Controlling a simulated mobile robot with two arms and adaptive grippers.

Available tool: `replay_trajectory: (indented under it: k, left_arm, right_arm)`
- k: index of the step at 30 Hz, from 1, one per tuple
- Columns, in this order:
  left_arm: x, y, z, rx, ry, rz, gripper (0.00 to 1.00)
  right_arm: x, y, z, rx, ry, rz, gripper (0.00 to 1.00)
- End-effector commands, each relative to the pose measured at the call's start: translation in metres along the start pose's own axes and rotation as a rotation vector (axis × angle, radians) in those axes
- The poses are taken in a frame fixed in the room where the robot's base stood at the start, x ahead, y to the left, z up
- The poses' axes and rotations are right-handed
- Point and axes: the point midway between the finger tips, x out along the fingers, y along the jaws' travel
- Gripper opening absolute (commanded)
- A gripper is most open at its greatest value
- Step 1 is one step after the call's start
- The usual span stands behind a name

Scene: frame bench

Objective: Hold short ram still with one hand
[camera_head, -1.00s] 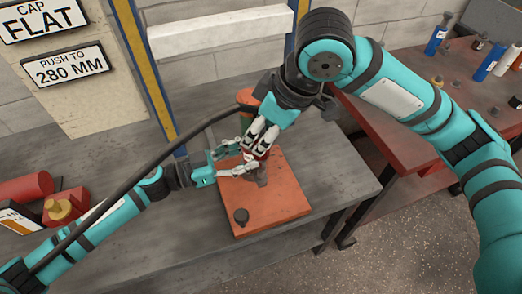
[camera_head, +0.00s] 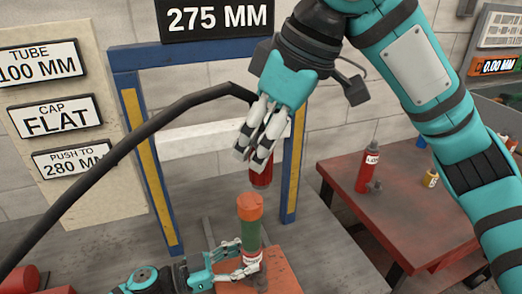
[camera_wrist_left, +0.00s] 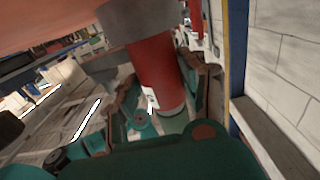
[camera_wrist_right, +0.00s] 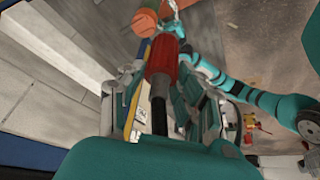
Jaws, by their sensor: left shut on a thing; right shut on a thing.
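The short ram (camera_head: 252,257) is a red cylinder with a white label, upright on an orange plate (camera_head: 284,276). A green tube (camera_head: 250,234) with an orange cap (camera_head: 249,207) stands above it. My left gripper (camera_head: 243,270) is shut around the ram low down; the left wrist view shows the red body (camera_wrist_left: 150,72) between its fingers. My right gripper (camera_head: 258,152) is shut on another red cylinder (camera_head: 261,175), above and apart from the cap. That cylinder also shows in the right wrist view (camera_wrist_right: 163,55), with a black part running toward the palm.
A blue and yellow frame (camera_head: 150,165) with a white crossbar (camera_head: 205,142) stands behind. A black hose (camera_head: 125,140) arcs from the lower left to my right gripper. A red table (camera_head: 400,195) at right bears a red bottle (camera_head: 367,172). Signs hang on the left board.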

Motion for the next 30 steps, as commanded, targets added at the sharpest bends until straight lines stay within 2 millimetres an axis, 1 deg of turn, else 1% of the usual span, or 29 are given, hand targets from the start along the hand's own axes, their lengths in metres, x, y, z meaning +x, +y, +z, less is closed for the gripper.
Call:
replay_trajectory:
  k: [4, 5, 9, 11, 17, 20, 23, 26, 30]
  left_arm:
    - [0.000, 0.000, 0.001, -0.001, -0.002, 0.000, 0.00]
    - [0.000, 0.000, 0.001, -0.001, -0.002, 0.000, 0.45]
    - [0.000, 0.000, 0.001, -0.001, -0.002, 0.000, 0.63]
    - [0.000, 0.000, 0.001, -0.001, -0.001, 0.000, 0.70]
    - [0.000, 0.000, 0.000, 0.000, -0.001, 0.000, 0.70]
    - [-0.004, 0.000, 0.001, -0.001, -0.002, 0.000, 0.70]
    - [-0.015, 0.000, 0.002, -0.001, -0.004, -0.002, 0.70]
    - [-0.034, 0.000, 0.002, -0.002, -0.006, -0.003, 0.70]
    - [-0.066, 0.000, 0.003, -0.003, -0.007, -0.002, 0.70]
  right_arm:
    - [0.000, 0.000, 0.000, 0.000, 0.001, 0.000, 0.00]
    - [0.000, 0.000, 0.000, 0.000, 0.001, 0.000, 0.00]
    - [0.000, 0.000, 0.000, 0.000, 0.001, 0.001, 0.00]
    - [0.000, 0.000, 0.000, 0.000, 0.001, 0.001, 0.00]
    - [0.000, 0.000, 0.000, 0.000, 0.001, 0.001, 0.00]
    - [0.000, 0.000, 0.000, 0.000, 0.001, 0.001, 0.00]
    - [0.000, 0.000, 0.000, 0.001, 0.001, 0.001, 0.00]
    - [0.000, 0.000, 0.000, 0.001, 0.001, 0.001, 0.00]
    - [0.000, 0.000, 0.000, 0.000, 0.001, 0.001, 0.00]
